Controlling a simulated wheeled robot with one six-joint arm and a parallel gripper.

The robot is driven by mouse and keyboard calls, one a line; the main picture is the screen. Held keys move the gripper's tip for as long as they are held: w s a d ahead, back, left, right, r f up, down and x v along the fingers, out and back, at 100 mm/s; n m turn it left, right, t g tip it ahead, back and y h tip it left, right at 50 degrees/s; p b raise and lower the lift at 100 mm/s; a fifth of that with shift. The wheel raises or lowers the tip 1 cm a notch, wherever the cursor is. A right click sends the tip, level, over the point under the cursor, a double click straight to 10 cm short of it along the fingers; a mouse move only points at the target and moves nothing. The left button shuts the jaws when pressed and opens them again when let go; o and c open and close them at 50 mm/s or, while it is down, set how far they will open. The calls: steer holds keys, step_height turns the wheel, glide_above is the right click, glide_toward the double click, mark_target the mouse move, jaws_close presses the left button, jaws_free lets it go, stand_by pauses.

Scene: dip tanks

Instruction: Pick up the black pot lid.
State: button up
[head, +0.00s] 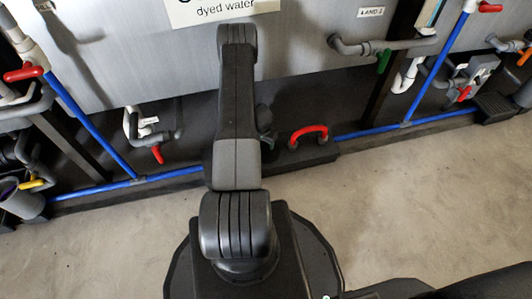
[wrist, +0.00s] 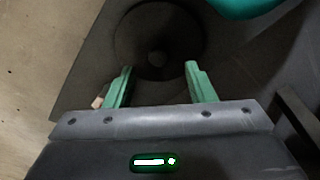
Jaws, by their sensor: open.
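The black pot lid (wrist: 181,30) shows in the wrist view as a round dark disc with a small knob (wrist: 156,60) in its middle. It lies on a dark flat surface. My gripper (wrist: 158,72) has two green fingers, spread apart with nothing between them. The fingertips are at the near side of the lid, with the knob between and slightly beyond them in the picture. Whether they touch the lid I cannot tell.
A teal rounded object (wrist: 243,7) is at the wrist view's top right. In the head view, a red handle (head: 308,131) stands right of my arm, near the tank's base. Blue pipes (head: 165,175) run along the tank's foot. The concrete floor (head: 400,200) at right is clear.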

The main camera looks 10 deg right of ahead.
mark_target(266, 148)
steer(key=f, duration=0.4)
steer(key=shift+w+d+f+b, duration=0.1)
steer(key=shift+w+d+b, duration=0.1)
steer(key=shift+b, duration=0.2)
steer(key=shift+c, duration=0.4)
steer(key=c, duration=1)
steer(key=shift+r, duration=0.2)
